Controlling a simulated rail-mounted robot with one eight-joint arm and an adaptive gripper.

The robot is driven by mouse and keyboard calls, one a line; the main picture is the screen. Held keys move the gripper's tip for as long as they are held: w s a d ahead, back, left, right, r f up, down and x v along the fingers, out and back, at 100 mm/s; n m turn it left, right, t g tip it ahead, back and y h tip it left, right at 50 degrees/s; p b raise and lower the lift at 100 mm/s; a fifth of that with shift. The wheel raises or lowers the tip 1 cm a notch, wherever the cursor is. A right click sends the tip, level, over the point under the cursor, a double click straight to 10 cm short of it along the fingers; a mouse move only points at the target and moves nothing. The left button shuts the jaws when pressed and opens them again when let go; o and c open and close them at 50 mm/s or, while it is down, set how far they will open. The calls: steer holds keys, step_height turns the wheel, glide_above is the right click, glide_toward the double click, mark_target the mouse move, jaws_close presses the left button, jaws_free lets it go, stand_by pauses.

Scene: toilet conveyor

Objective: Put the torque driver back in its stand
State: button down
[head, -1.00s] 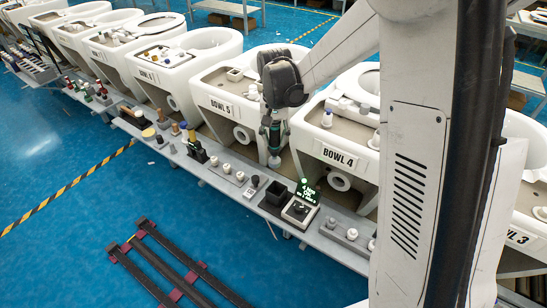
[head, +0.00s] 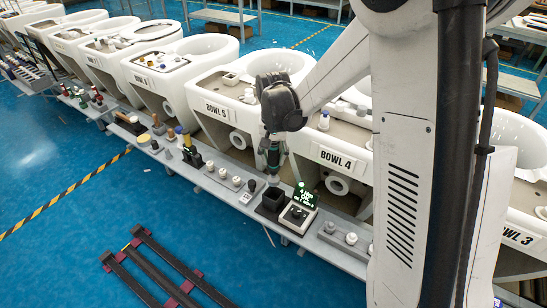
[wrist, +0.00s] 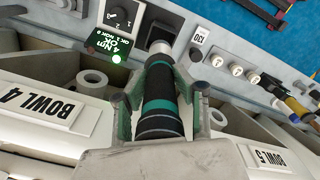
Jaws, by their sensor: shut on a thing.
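My gripper (head: 273,160) is shut on the torque driver, a black cylinder with green bands, which shows between the fingers (wrist: 160,85) in the wrist view. The driver (wrist: 158,108) points downward, its pale metal nose (head: 273,178) lowest. The stand looks to be the open black square holder (head: 271,203) on the bench shelf. In the head view the driver's nose is just above and behind the holder; I cannot tell the exact gap. In the wrist view a dark shape (wrist: 160,24) beyond the nose is probably the holder, partly hidden.
A knob box (head: 297,215) with a lit green display (head: 305,195) stands right of the holder. White knobs (head: 236,182) and a "130" tag (head: 246,197) lie to the left. Bowl 5 (head: 212,100) and Bowl 4 (head: 320,145) stand behind, close to my arm.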

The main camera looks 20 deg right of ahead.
mark_target(273, 181)
steer(key=shift+f+b, duration=1)
steer(key=shift+f, duration=0.5)
steer(key=shift+f+b, duration=0.3)
steer(key=shift+b, duration=0.25)
steer(key=shift+f+b, duration=3)
steer(key=shift+f, duration=0.85)
steer(key=c, duration=1.3)
jaws_free()
steer(key=shift+r, duration=0.15)
step_height(273, 181, up, 12)
steer(key=shift+f, duration=0.1)
